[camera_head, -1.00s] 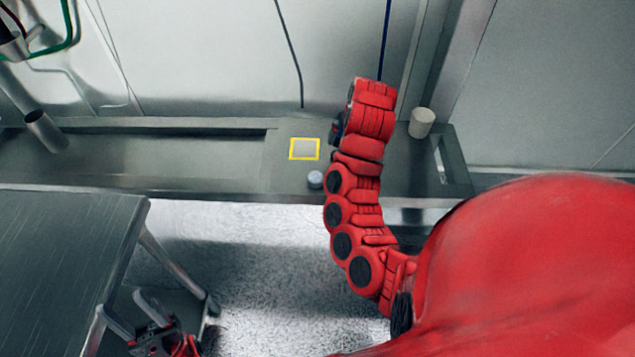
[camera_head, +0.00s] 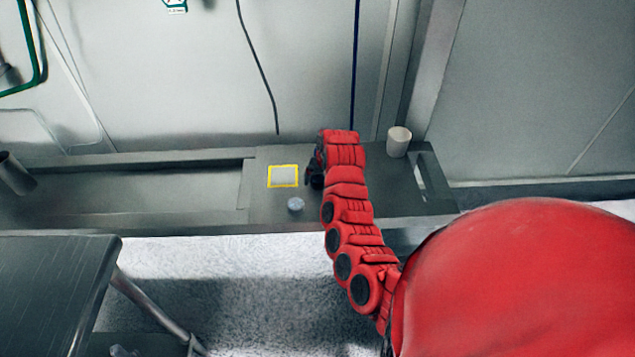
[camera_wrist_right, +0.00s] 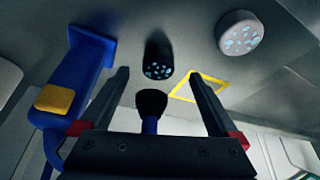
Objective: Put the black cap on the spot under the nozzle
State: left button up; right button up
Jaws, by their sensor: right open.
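The black cap (camera_wrist_right: 158,58), dark with light blue dots on its end face, sits beyond and between the fingertips of my right gripper (camera_wrist_right: 158,76) in the right wrist view. The fingers are apart and not closed on it. The yellow-outlined square (camera_wrist_right: 197,87) lies beside the right finger; in the head view the square (camera_head: 283,188) is on the counter, just left of my right gripper (camera_head: 312,178). The cap is not distinct from the dark gripper there. I cannot make out the nozzle.
A small grey round piece (camera_head: 296,204) stands in front of the square; a pale piece with blue dots (camera_wrist_right: 240,33) shows in the wrist view. A white cup (camera_head: 398,141) stands to the right. A blue part with an orange patch (camera_wrist_right: 78,85) is left of the fingers.

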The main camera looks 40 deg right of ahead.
aim_at(319, 182)
jog(key=shift+p+x, duration=0.35)
jog(key=shift+x, duration=1.1)
jog(key=shift+w+d+f, duration=0.2)
jog(key=shift+w+f, duration=0.25)
jog(key=shift+f, duration=0.5)
